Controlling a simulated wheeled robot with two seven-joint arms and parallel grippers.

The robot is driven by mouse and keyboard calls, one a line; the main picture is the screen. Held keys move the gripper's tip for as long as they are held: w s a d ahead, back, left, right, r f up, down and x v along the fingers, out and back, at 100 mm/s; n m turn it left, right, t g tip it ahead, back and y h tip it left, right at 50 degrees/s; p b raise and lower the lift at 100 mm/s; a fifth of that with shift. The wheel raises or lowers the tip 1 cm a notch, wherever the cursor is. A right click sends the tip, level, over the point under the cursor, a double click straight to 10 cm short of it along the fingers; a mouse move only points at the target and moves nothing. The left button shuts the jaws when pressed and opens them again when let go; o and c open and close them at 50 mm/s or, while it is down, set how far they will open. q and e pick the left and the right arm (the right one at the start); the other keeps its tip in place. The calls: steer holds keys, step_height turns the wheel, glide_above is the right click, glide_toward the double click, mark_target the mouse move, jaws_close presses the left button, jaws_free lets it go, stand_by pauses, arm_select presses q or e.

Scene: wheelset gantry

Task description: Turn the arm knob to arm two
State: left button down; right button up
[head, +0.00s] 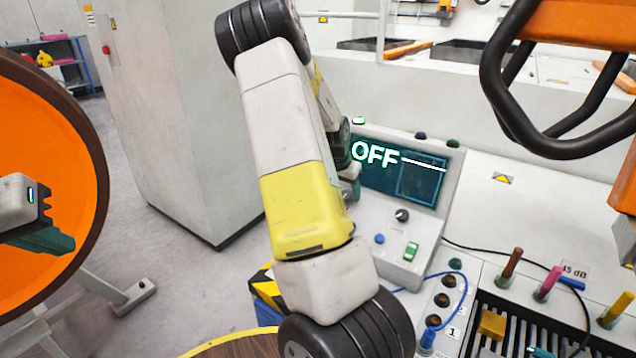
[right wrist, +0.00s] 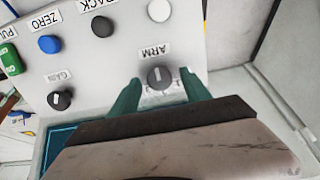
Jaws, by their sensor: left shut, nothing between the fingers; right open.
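The arm knob (right wrist: 160,78) is a dark grey round knob on the light console panel, below an upside-down ARM label in the right wrist view. It has a pale pointer mark; the position marks beside it are partly covered. My right gripper (right wrist: 161,80) is open, its green fingertips on either side of the knob. I cannot tell whether they touch it. In the head view my right arm hides the knob and most of that gripper. The console screen (head: 400,178) reads OFF. My left gripper (head: 60,242) is shut and empty at the left edge, away from the console.
The gain knob (right wrist: 60,100), a blue zero button (right wrist: 49,44) and a white button (right wrist: 159,10) share the panel. An orange wheel (head: 40,190) stands at left. A black-framed orange part (head: 575,25) hangs at upper right.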

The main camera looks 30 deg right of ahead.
steer(key=shift+c, duration=0.5)
jaws_close()
steer(key=m, duration=0.4)
steer(key=shift+s+m, duration=0.1)
steer(key=shift+m, duration=2.2)
